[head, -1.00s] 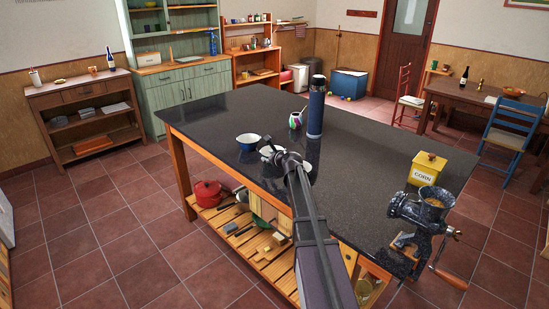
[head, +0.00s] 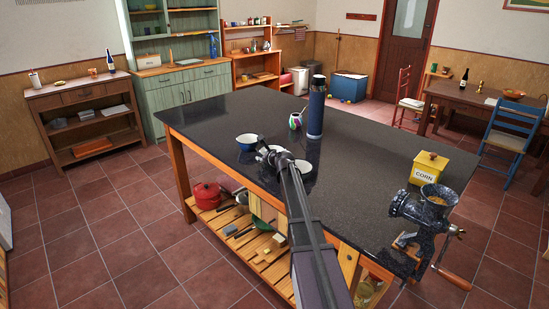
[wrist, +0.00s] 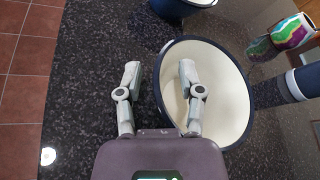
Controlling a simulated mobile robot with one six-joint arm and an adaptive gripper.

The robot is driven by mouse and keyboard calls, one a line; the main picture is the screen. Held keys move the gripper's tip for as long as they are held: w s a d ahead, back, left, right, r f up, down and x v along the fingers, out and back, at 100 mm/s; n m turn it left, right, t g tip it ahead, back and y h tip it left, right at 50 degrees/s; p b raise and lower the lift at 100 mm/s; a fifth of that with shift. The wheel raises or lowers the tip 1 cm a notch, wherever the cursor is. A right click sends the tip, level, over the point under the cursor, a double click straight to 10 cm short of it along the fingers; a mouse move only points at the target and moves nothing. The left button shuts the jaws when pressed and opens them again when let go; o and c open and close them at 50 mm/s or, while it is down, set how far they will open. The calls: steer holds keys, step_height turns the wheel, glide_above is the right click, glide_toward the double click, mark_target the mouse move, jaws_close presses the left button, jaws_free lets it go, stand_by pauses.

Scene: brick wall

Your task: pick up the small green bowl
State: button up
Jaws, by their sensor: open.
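My gripper (wrist: 159,70) is open in the wrist view. A bowl (wrist: 222,92) with a cream inside and dark navy rim lies beneath it: the right finger is over the inside, the left finger outside the rim. I cannot tell if they touch. In the head view, my gripper (head: 270,154) partly hides this bowl (head: 303,166) on the dark counter (head: 370,150). A second bowl, dark blue outside and white inside (head: 248,142), stands just beyond; its edge shows in the wrist view (wrist: 185,8). I cannot make out a bowl that is clearly green.
A blue bottle (head: 316,107) and a multicoloured cup (head: 295,121) stand beyond the bowls. A yellow corn tin (head: 428,170) and a grinder (head: 425,215) are at the right. The counter between is clear. A red pot (head: 206,196) sits on the shelf below.

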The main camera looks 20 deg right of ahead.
jaws_close()
steer(key=shift+r, duration=0.2)
stand_by(0.3)
step_height(320, 180, up, 10)
steer(key=p, duration=1)
steer(key=shift+f, duration=0.2)
